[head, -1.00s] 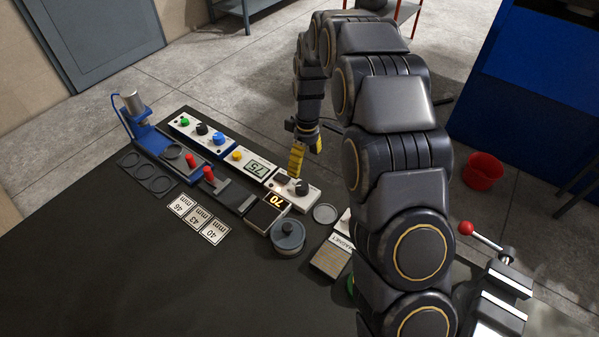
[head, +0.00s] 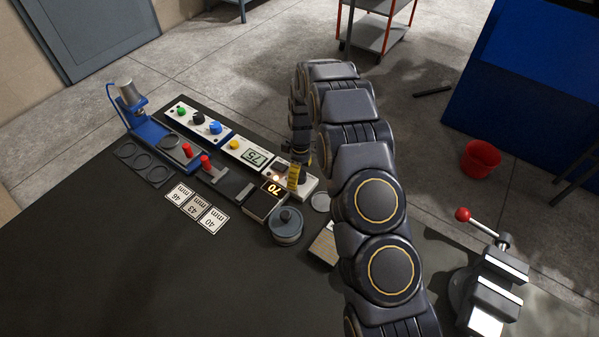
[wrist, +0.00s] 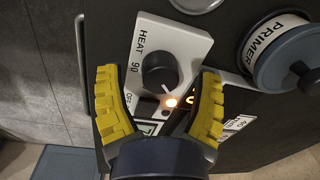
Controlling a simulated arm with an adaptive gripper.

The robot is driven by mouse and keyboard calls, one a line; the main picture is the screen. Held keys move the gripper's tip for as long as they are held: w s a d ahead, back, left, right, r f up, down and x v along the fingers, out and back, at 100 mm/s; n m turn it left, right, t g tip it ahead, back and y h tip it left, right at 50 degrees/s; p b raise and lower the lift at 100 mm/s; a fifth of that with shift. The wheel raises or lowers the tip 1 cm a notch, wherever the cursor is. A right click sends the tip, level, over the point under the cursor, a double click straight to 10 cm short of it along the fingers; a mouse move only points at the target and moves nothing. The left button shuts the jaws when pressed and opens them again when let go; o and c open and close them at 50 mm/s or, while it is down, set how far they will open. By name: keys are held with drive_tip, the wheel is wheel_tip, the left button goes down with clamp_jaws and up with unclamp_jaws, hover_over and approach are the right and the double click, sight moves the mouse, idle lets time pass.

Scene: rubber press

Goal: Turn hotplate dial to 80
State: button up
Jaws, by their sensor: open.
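The hotplate dial (wrist: 160,75) is a black knob with a white pointer line on a white panel (wrist: 185,42) marked HEAT, 90 and OFF. An orange light (wrist: 171,101) glows beside it. The hotplate's display (head: 273,188) reads 70 in the head view. My gripper (wrist: 160,84) is open, with its yellow ribbed fingers on either side of the dial in the wrist view. I cannot tell whether they touch it. In the head view my gripper (head: 297,176) is over the white panel and hides the dial.
A grey lidded pot (head: 286,226), labelled PRIMER in the wrist view, stands near the hotplate. A display reading 75 (head: 255,157) and a panel with coloured knobs (head: 199,122) lie to the left. A vise (head: 490,285) is at right. The table's front left is clear.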

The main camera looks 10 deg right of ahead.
drive_tip(key=c, duration=1.1)
drive_tip(key=m, duration=0.5)
drive_tip(key=shift+d+m, duration=0.1)
drive_tip(key=shift+m, duration=0.2)
drive_tip(key=m, duration=0.6)
drive_tip(key=shift+t, duration=0.3)
drive_tip(key=shift+f, duration=0.1)
drive_tip(key=shift+d, duration=0.1)
drive_tip(key=o, duration=1.1)
drive_tip(key=shift+r, duration=0.2)
